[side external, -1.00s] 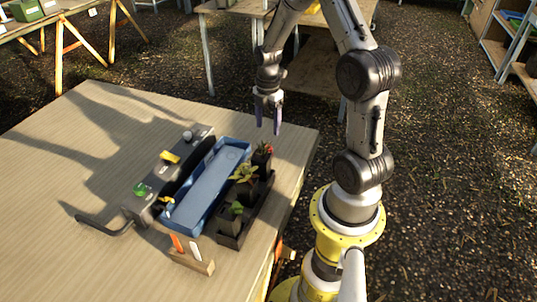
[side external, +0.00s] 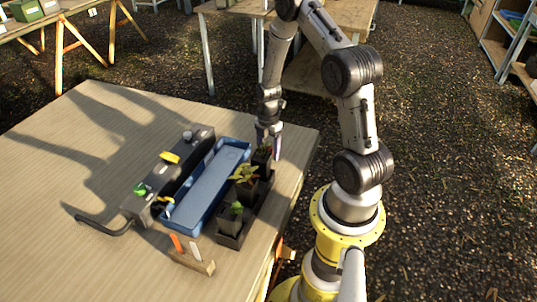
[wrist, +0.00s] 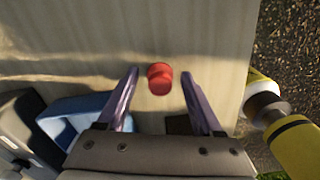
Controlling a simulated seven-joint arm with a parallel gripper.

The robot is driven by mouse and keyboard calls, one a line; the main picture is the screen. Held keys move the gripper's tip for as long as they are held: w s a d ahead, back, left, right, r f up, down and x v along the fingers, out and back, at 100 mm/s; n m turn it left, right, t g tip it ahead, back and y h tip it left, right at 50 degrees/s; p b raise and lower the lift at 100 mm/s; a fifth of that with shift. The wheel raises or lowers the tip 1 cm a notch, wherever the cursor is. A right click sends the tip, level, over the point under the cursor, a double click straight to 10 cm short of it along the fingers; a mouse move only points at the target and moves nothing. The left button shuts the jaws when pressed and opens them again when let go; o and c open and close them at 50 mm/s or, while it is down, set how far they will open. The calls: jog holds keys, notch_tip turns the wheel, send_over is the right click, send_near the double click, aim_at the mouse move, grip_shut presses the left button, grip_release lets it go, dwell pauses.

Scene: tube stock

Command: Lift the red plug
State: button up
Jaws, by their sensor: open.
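The red plug (wrist: 159,78) shows in the wrist view as a round red thing between my two fingertips. My gripper (wrist: 161,73) is open, with a finger on each side of it and visible gaps between. In the side view my gripper (side external: 269,149) points down at the far end of the row of black pots, and its fingers largely hide the plug there. I cannot tell the exact height of the fingertips against the plug.
A blue trough (side external: 212,190) lies left of the pots, which stand in a black tray (side external: 232,240). A grey case (side external: 155,183) lies further left. A block with orange and white markers (side external: 191,262) is at the front. The wooden table (side external: 75,150) is clear at the left.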

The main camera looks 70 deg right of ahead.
grip_shut()
jog(key=shift+r, duration=0.1)
dwell(0.3)
